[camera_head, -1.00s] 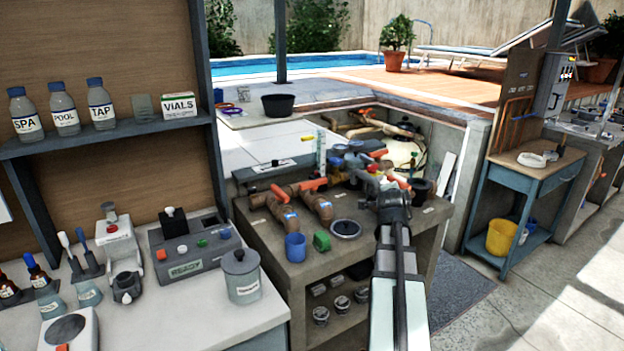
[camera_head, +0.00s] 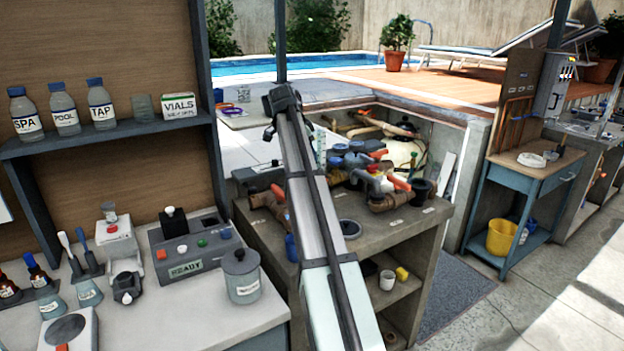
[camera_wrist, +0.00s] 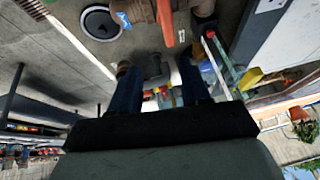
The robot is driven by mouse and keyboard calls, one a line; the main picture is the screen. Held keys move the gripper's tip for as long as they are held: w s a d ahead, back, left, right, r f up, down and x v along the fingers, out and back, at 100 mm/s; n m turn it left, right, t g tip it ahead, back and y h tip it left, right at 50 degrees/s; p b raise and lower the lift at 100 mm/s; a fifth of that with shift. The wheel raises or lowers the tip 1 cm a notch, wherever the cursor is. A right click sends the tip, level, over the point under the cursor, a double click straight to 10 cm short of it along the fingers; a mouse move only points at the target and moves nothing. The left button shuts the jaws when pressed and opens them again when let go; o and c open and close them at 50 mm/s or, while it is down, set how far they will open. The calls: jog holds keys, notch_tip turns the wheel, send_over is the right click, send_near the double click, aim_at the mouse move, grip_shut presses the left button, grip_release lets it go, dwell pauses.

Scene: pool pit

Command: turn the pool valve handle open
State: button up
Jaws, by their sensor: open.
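Several orange-red valve handles sit on brown pipes on the concrete bench (camera_head: 400,222) in the head view. One orange handle (camera_head: 277,191) at the bench's left is partly behind my arm; another orange handle (camera_head: 401,184) is at the right. I cannot tell which is the pool valve handle. In the wrist view an orange handle (camera_wrist: 165,22) on a brown pipe (camera_wrist: 140,9) lies at the top, beyond my fingertips. My gripper (camera_wrist: 157,68) is open and empty, its dark blue fingers apart, not touching that handle. In the head view its fingers are mostly hidden behind my arm.
A round black disc (camera_wrist: 101,22) and a grey fitting (camera_wrist: 155,69) show near the fingers. Blue-topped parts (camera_head: 345,160) crowd the bench middle. A counter with a grey READY box (camera_head: 190,250) stands left. A blue workbench (camera_head: 535,172) stands right, with open floor between.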

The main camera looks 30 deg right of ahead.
jog(key=shift+n+g+y, duration=0.3)
jog(key=shift+g, duration=0.2)
jog(key=w+d+f, duration=0.1)
jog(key=f, duration=0.2)
jog(key=w+d+f, duration=0.1)
jog(key=f, duration=0.3)
jog(key=w+d+f, duration=0.1)
jog(key=f, duration=0.3)
jog(key=shift+d+f, duration=0.25)
jog(key=shift+d, duration=0.15)
grip_shut()
